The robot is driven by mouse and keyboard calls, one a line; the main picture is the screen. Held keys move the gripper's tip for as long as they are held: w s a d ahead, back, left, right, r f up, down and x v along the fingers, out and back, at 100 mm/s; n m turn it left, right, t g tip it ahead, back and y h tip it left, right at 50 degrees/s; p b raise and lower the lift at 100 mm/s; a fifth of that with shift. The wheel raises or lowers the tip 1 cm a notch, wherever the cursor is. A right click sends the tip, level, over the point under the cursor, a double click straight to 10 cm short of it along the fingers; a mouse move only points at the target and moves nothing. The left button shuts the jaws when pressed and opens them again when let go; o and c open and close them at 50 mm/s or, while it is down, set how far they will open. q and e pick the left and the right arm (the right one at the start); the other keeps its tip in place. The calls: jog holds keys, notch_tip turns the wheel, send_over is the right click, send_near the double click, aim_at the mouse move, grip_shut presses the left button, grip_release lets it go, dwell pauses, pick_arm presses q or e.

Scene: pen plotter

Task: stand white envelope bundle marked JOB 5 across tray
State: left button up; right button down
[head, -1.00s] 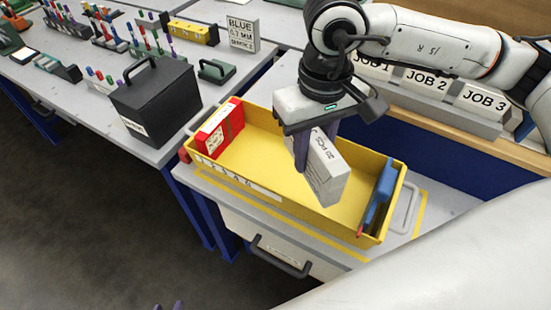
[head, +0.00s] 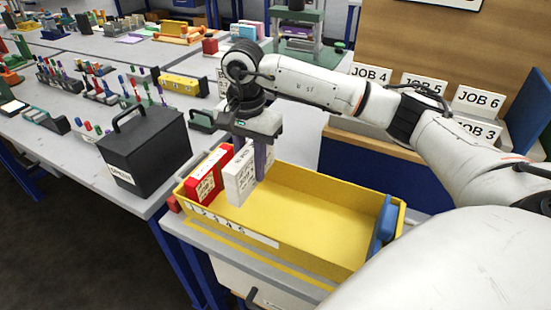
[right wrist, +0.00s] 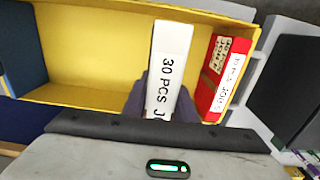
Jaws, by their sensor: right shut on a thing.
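The white envelope bundle (head: 240,180) stands upright across the yellow tray (head: 325,194), near the tray's left end. My right gripper (head: 250,152) is shut on it from above. The right wrist view shows the bundle (right wrist: 171,62) between my fingers, with "30 PCS" and the start of a "J" readable. A red bundle (head: 207,182) stands at the tray's left end, left of the white one. A narrow gap between them shows in the wrist view. I cannot tell whether the white bundle touches the tray floor. My left gripper is out of view.
A blue piece (head: 384,222) is at the tray's right end. The tray's middle is empty. A black box with a handle (head: 145,150) stands on the bench to the left. A rack of JOB-labelled cards (head: 424,85) stands behind my right arm.

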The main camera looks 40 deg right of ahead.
aim_at(250, 149)
notch_tip(250, 149, down, 9)
jog(key=shift+r+p, duration=0.1)
jog(key=shift+p, duration=0.3)
jog(key=shift+f, duration=0.2)
jog(key=c, duration=1.4)
grip_release()
jog(key=shift+c, duration=0.2)
notch_tip(250, 149, up, 12)
jog(key=shift+r+b, duration=0.25)
jog(key=shift+b, duration=0.35)
